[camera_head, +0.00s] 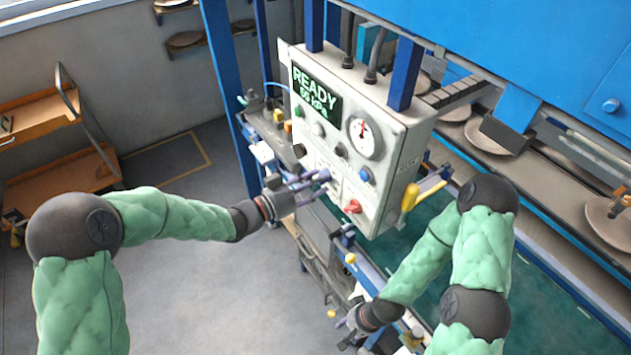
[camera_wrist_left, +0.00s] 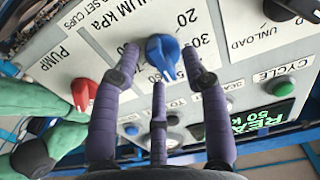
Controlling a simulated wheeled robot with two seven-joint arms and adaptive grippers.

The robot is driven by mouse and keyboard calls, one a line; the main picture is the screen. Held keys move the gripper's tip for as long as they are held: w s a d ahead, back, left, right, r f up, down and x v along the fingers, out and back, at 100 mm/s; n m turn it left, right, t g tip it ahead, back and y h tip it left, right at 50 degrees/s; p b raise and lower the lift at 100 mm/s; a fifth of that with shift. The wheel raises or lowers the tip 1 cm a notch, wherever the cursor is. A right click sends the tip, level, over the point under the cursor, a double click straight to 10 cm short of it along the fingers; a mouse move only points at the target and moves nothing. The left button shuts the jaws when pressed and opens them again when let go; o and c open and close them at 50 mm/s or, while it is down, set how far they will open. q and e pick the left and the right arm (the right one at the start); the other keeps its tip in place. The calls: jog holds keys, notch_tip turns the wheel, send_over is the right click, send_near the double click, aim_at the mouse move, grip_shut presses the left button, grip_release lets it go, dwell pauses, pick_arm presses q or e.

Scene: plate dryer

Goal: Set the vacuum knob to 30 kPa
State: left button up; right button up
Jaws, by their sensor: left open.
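The blue vacuum knob (camera_wrist_left: 163,50) shows in the left wrist view on the white panel, beside a printed kPa scale with 20 and 30 readable. Its exact setting is hard to read. My left gripper (camera_wrist_left: 160,60) is open, its purple fingers spread on both sides of the knob and a third below it; I cannot tell whether they touch. In the head view my left gripper (camera_head: 322,182) is at the panel's lower part and hides the knob. The display (camera_head: 316,94) reads READY and apparently 50 kPa. My right gripper (camera_head: 350,325) is low in front of the machine; its fingers are unclear.
The control panel (camera_head: 403,135) carries a round gauge (camera_head: 365,138), a red pump knob (camera_head: 352,206), a blue button (camera_head: 365,174) and a black unload knob (camera_wrist_left: 295,10). A blue post (camera_head: 228,85) stands behind left.

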pick_arm(q)
jog(key=shift+c, duration=0.3)
grip_shut()
jog(key=shift+w+a+r+n+p, duration=0.1)
jog(key=shift+n+p, duration=1.7)
jog(key=shift+n, duration=0.8)
jog(key=shift+w+a+n+p, duration=0.1)
jog(key=shift+w+n+p, duration=0.05)
jog(key=shift+n+p, duration=2.1)
jog(key=shift+w+a+r+n+p, duration=0.1)
jog(key=shift+n+p, duration=1.3)
jog(key=shift+n, duration=1.55)
jog(key=shift+f, duration=0.1)
